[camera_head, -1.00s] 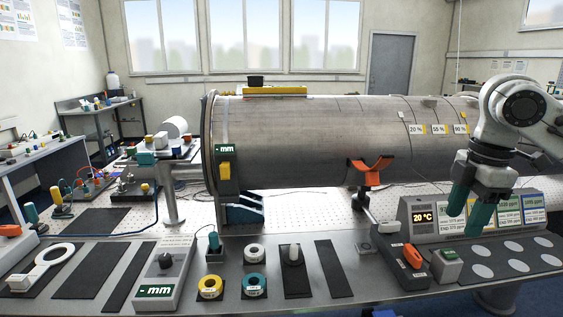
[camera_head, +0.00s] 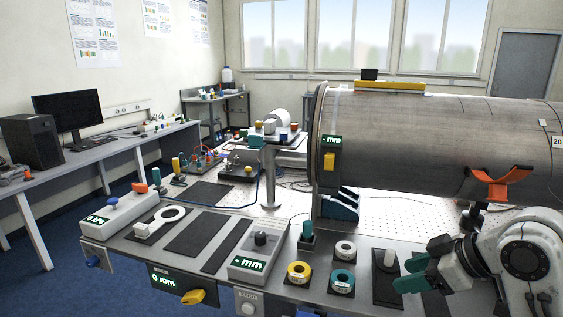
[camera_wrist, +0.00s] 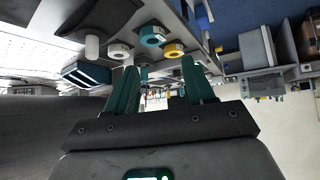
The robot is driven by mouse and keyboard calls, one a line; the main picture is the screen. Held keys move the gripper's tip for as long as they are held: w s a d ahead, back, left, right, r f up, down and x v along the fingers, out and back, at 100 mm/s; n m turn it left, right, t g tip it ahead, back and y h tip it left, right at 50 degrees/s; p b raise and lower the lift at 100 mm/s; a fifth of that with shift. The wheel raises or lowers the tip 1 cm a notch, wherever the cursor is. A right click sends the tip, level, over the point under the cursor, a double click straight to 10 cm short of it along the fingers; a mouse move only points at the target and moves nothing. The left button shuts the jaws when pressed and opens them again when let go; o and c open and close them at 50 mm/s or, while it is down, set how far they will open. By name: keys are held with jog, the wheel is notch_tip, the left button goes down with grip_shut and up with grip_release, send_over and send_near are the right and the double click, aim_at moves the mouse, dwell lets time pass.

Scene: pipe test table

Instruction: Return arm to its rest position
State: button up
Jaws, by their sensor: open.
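My gripper (camera_head: 408,274) is at the lower right of the head view, over the front part of the test table (camera_head: 222,284). Its two green fingers are spread apart and point left. Nothing is between them. In the wrist view the open fingers (camera_wrist: 157,90) frame the table and room, which appear upside down. My white arm comes in from the right edge of the head view. The gripper hides part of the dark mats at the table's right.
A large grey pipe (camera_head: 430,135) lies along the back of the table, with an orange support (camera_head: 502,183) below it. Yellow (camera_head: 299,271) and teal (camera_head: 342,281) tape rolls and a white knob (camera_head: 390,260) are left of my gripper. A side bench (camera_head: 95,150) stands at left.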

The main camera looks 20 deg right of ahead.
jog(key=s+a+f+m+g+b, duration=0.15)
jog(key=s+a+f, duration=0.3)
jog(key=f, duration=0.55)
jog(key=s+a+f+m, duration=0.3)
jog(key=a+f, duration=0.3)
jog(key=f, duration=0.4)
jog(key=s+d+f+m+g+h, duration=0.1)
jog(key=s+f+g+h, duration=0.1)
jog(key=s+f, duration=0.4)
jog(key=s+d+f+m+g+h+b, duration=0.1)
jog(key=s+f, duration=0.5)
jog(key=s, duration=0.8)
jog(key=shift+s+d+f+m+g+h, duration=0.2)
jog(key=shift+s+d+m+g+h, duration=0.15)
jog(key=shift+g+h, duration=0.5)
